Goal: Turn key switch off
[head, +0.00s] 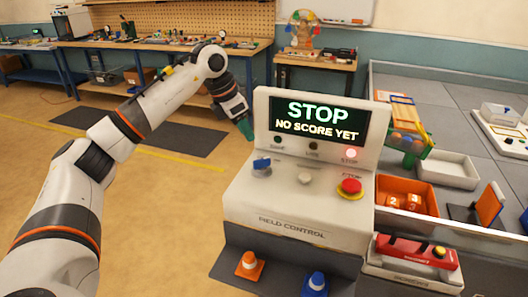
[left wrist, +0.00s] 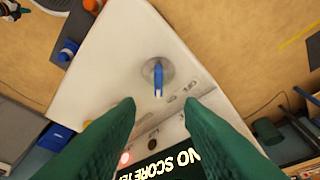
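The key switch (head: 262,167) is a round metal plate with a blue key on the left of the white field control console (head: 298,225). In the left wrist view the blue key (left wrist: 158,80) shows upper middle, its long side running up and down the picture. My left gripper (head: 243,124) has green fingers and hangs above and behind the console's left side. In the left wrist view its fingers (left wrist: 160,104) are apart with nothing between them, and the key lies beyond the gap. My right gripper is not in view.
The console screen (head: 318,121) reads "STOP NO SCORE YET" and a red lamp (head: 350,153) is lit. A red stop button (head: 350,187) and a pale knob (head: 305,178) sit right of the key. An orange bin (head: 405,190) stands at right; cones stand in front.

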